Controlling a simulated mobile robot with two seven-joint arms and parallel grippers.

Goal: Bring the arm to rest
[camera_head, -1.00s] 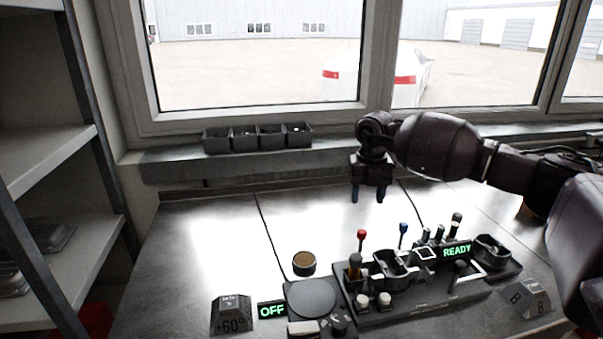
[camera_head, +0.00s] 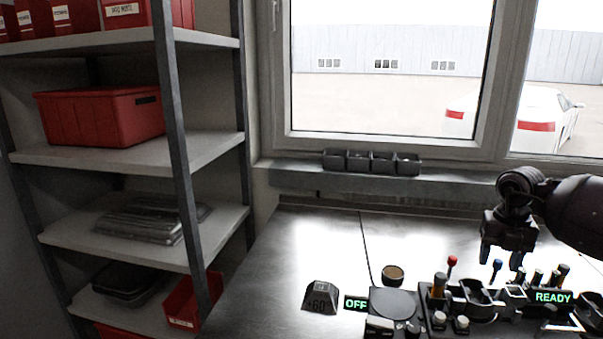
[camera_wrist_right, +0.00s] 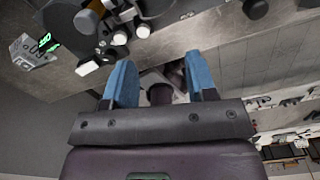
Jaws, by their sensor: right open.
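My right gripper (camera_head: 502,256) is at the right of the head view, above the back part of the metal workbench (camera_head: 290,262). Its jaws are open and empty, pointing down. In the right wrist view the two blue fingertips (camera_wrist_right: 162,85) stand apart with nothing held between them. The black fixture with the green READY display (camera_head: 552,297) lies nearer than the gripper on the bench. My left gripper is not in view.
A round brown-topped part (camera_head: 393,274), a black +60° block (camera_head: 321,297) and a green OFF display (camera_head: 356,303) are on the bench. Small black bins (camera_head: 371,162) line the sill. Shelving with a red crate (camera_head: 101,126) stands left. The left bench top is clear.

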